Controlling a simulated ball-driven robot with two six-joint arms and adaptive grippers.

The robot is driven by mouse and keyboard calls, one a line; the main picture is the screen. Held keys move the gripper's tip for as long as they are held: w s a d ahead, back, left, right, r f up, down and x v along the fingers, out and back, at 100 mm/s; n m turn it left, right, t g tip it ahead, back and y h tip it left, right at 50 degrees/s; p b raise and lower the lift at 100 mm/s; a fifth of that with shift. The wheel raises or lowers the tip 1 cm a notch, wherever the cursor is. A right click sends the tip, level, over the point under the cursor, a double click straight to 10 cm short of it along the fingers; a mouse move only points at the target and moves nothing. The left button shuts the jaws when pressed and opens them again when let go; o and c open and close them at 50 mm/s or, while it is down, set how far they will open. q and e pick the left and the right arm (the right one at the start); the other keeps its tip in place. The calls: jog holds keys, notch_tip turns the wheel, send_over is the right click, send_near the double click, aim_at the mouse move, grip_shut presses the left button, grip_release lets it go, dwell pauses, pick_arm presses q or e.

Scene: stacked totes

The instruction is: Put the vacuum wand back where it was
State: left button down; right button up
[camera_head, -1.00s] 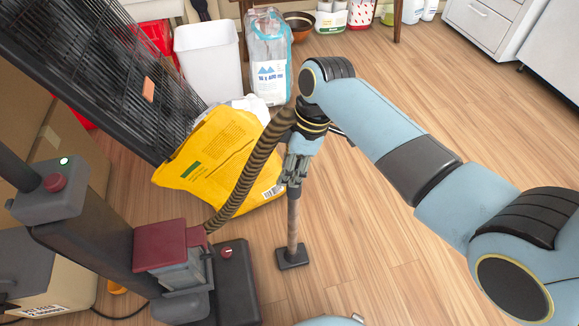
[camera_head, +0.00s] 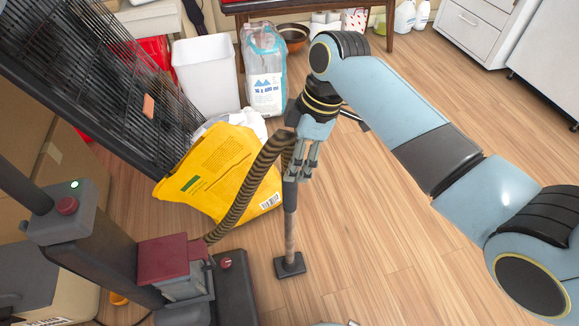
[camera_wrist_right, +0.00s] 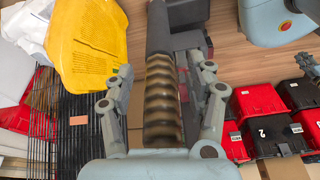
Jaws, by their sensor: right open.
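The vacuum wand (camera_head: 290,225) is a thin, near-upright tube with a dark upper part. Its flat dark foot (camera_head: 289,265) rests on the wood floor. A brown-and-black ribbed hose (camera_head: 246,185) runs from its top to the grey vacuum unit with a dark red lid (camera_head: 165,258). My right gripper (camera_head: 303,168) is open at the wand's upper end, just right of it in the head view. In the right wrist view the open fingers (camera_wrist_right: 160,75) lie on either side of the ribbed hose and dark tube. Whether they touch is unclear.
A yellow bag (camera_head: 218,165) lies behind the hose. A white bin (camera_head: 207,72) and a blue-white bag (camera_head: 265,70) stand at the back. A black rack (camera_head: 95,75) leans at left. Red and black totes (camera_wrist_right: 262,103) show in the wrist view. Floor right of the wand is clear.

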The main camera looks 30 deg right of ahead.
jog(key=s+d+f+m+h, duration=0.1)
jog(key=s+d+f+m, duration=0.25)
jog(key=s+f, duration=0.6)
jog(key=s+d+f+m+h, duration=0.1)
jog(key=s+d+f+m, duration=0.25)
jog(key=s+f, duration=0.6)
pick_arm(q)
jog(key=shift+w+a+r+p, duration=0.1)
jog(key=shift+w+r+p, duration=0.25)
jog(key=shift+r, duration=0.3)
pick_arm(e)
jog(key=s+f+m, duration=0.1)
jog(key=s+f, duration=0.3)
jog(key=s, duration=0.4)
jog(key=s+d+f+m+h, duration=0.1)
jog(key=s+f, duration=0.3)
jog(key=s, duration=0.4)
jog(key=s+f+m+g, duration=0.1)
jog(key=s+f+m, duration=0.2)
jog(key=s, duration=0.5)
jog(key=shift+s+d+f+h, duration=0.15)
jog(key=shift+d+f+h, duration=0.15)
jog(key=shift+f, duration=0.15)
pick_arm(q)
jog(key=shift+w+a+r+p, duration=0.1)
jog(key=shift+w+r+p, duration=0.05)
jog(key=shift+r+p, duration=0.55)
pick_arm(e)
jog(key=shift+w+r, duration=0.25)
jog(key=shift+r, duration=0.45)
